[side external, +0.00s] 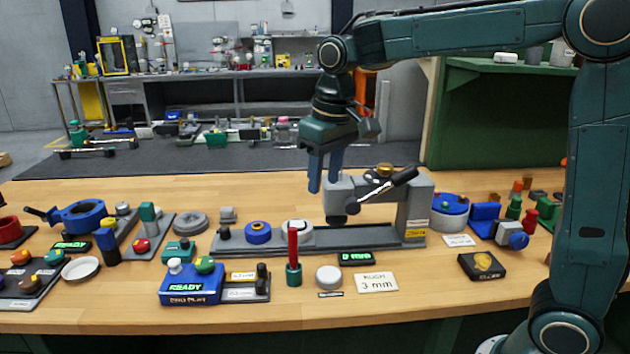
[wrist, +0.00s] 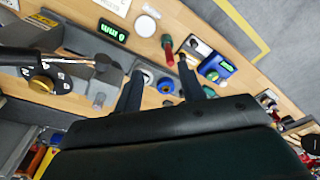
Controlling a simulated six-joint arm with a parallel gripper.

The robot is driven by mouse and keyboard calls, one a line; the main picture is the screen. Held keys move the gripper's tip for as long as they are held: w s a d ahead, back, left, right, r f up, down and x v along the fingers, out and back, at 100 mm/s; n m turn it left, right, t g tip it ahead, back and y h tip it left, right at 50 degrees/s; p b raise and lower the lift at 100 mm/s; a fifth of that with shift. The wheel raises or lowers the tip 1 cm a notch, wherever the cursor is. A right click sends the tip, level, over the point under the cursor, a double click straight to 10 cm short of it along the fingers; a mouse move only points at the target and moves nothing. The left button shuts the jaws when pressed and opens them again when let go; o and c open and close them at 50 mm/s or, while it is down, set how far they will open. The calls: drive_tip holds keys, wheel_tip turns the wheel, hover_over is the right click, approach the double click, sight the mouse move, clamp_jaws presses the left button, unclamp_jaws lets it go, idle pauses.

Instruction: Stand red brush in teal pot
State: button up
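The red brush (side external: 292,243) shows as an upright red rod rising from the small teal pot (side external: 293,276) near the front middle of the table. Its lower end is hidden in the pot. In the wrist view the red brush (wrist: 169,56) and the teal pot (wrist: 166,40) show just beyond the fingertips. My gripper (side external: 325,185) points down above the grey rail fixture, behind and above the brush, and apart from it. In the wrist view my gripper (wrist: 160,72) has its fingers spread, with nothing held between them.
A grey fixture (side external: 350,240) with a raised arm and a black-handled tool stands beside my gripper. A blue READY box (side external: 190,287) is left of the pot. A white round disc (side external: 328,277) and a 3 mm card (side external: 377,283) are to its right. Bare wood lies along the front edge.

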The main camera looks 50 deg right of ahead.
drive_tip(key=s+d+f+t, duration=0.1)
drive_tip(key=s+t, duration=0.1)
drive_tip(key=s, duration=0.9)
drive_tip(key=s+d+f+t, duration=0.1)
drive_tip(key=s+t, duration=0.1)
drive_tip(key=s, duration=0.9)
drive_tip(key=shift+d, duration=0.3)
